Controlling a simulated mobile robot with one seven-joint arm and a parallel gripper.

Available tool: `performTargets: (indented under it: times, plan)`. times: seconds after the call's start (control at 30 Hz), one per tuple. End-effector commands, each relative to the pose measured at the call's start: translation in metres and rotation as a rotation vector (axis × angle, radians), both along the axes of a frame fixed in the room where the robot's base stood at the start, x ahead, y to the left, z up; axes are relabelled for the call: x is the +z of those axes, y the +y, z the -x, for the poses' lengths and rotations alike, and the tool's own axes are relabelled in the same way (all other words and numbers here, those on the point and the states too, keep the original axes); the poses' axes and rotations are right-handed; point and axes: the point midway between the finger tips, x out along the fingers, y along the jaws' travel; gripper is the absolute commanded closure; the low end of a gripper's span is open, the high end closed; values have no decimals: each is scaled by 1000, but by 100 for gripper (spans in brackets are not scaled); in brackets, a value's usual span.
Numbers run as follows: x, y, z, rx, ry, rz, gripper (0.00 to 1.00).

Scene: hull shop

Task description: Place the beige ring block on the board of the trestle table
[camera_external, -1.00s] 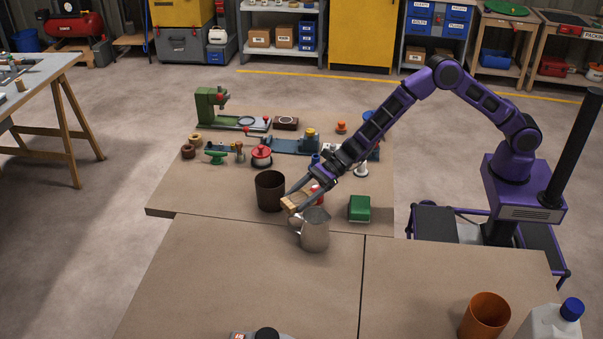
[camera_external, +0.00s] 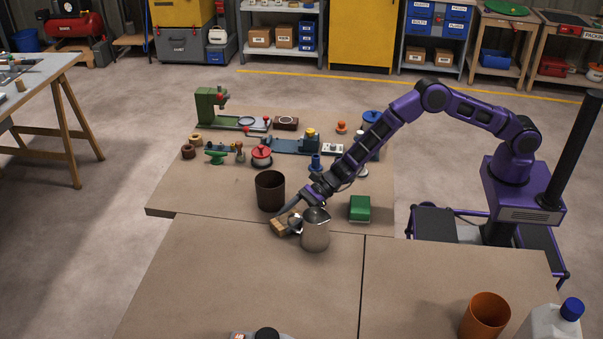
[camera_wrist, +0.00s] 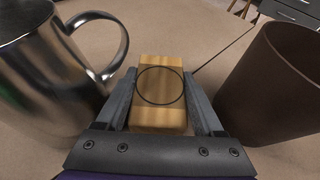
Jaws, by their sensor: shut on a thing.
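The beige ring block (camera_external: 280,227), a wooden block with a dark ring on its top, is between the fingers of my gripper (camera_external: 288,216). In the wrist view my gripper (camera_wrist: 162,108) is shut on the block (camera_wrist: 160,86) from both sides. The block is low over the brown tabletop, left of the steel mug; I cannot tell whether it touches the surface. The trestle table (camera_external: 40,72), with a pale board and wooden legs, stands at the far left, apart from my gripper. Small items lie on its board.
A steel mug (camera_external: 316,234) stands close right of my gripper, and a dark brown cup (camera_external: 270,190) stands behind it. A green block (camera_external: 359,208) and several tools crowd the back. An orange cup (camera_external: 485,316) stands at front right. The front left tabletop (camera_external: 210,280) is mostly clear.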

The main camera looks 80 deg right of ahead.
Motion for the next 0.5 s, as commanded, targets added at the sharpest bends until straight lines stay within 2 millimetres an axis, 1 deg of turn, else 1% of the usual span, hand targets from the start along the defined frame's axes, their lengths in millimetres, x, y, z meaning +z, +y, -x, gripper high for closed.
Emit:
performTargets:
  times: [0.13, 0.17, 0.2, 0.23, 0.5]
  plan:
    - [-4, 0, 0, 0, 0, 0, 90]
    - [-4, 0, 0, 0, 0, 0, 29]
    - [-3, 0, 0, 0, 0, 0, 22]
    - [-3, 0, 0, 0, 1, 1, 18]
    - [-2, 0, 0, 0, 0, 0, 18]
